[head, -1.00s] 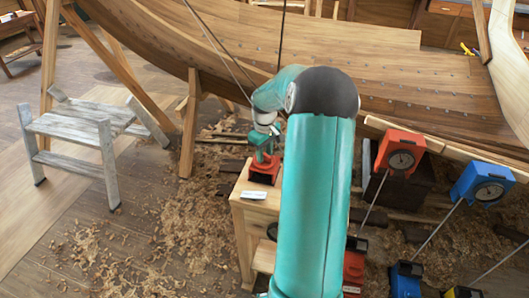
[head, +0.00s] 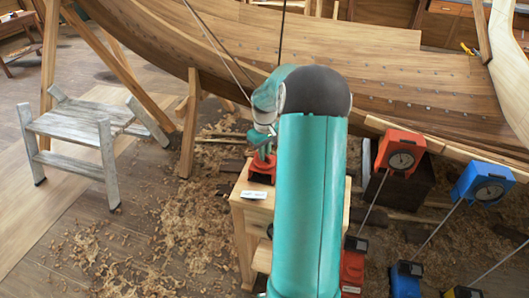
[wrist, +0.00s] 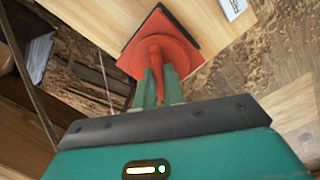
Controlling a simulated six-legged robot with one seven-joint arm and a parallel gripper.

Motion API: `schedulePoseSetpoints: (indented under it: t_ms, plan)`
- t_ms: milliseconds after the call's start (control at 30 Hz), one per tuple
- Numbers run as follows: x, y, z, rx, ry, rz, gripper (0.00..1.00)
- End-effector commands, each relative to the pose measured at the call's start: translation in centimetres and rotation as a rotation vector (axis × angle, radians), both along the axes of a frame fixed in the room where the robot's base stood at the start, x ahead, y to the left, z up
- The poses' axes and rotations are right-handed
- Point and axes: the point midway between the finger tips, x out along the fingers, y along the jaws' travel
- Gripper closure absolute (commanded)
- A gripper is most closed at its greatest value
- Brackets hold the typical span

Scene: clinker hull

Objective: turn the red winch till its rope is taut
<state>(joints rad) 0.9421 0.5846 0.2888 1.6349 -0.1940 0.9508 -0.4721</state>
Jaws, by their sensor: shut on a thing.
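My gripper (wrist: 158,88) points down with its green fingers shut on a narrow red upright. The upright rises from a flared red base (wrist: 158,45) with a dark rim. In the head view that red base (head: 262,167) stands on a small wooden stand, and my arm hides much of it. A red box with a dark top (head: 353,270), apparently the red winch, is low beside my arm. A thin straight line runs from it up to a red dial box (head: 400,151). I cannot tell its tension or read the dial.
The wooden stand (head: 241,218) carries a white label (head: 254,195). A blue dial box (head: 482,184) and a blue box (head: 405,282) are at the right. A grey step stool (head: 75,130) stands left. The plank hull (head: 400,75) closes off the back. Shavings cover the floor.

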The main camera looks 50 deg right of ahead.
Motion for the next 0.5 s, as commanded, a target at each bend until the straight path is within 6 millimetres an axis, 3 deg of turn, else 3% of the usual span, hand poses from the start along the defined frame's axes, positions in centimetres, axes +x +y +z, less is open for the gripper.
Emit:
schedulePoseSetpoints:
  t_ms: [500]
  plan:
    - [0.10,0.03,0.11,-0.002,-0.002,-0.364,1.00]
